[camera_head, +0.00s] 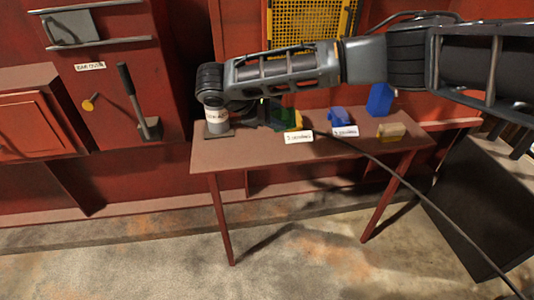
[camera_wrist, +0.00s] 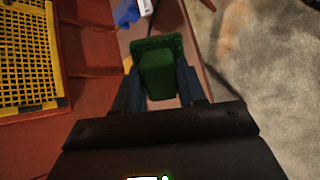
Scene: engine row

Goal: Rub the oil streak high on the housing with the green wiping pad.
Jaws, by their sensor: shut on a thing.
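The green wiping pad (camera_wrist: 157,74) is between the two fingers of my gripper (camera_wrist: 158,80) in the wrist view, a block-like grip on a wider, rough green base. My gripper is shut on it. In the head view, the green pad (camera_head: 284,114) shows below my arm, over the brown bench; I cannot tell whether it touches the top. My fingers are mostly hidden there by my arm. The red housing (camera_head: 185,40) stands behind and left of the bench. I cannot make out the oil streak in either view; my arm covers part of the wall.
The bench (camera_head: 250,155) holds a labelled grey-white can (camera_head: 217,121), a yellow item (camera_head: 297,118), a blue item (camera_head: 339,117), a blue block (camera_head: 379,100) and a beige block (camera_head: 391,131). A yellow grille (camera_head: 310,22) is behind. A lever (camera_head: 130,95) sticks out left. Front floor is clear.

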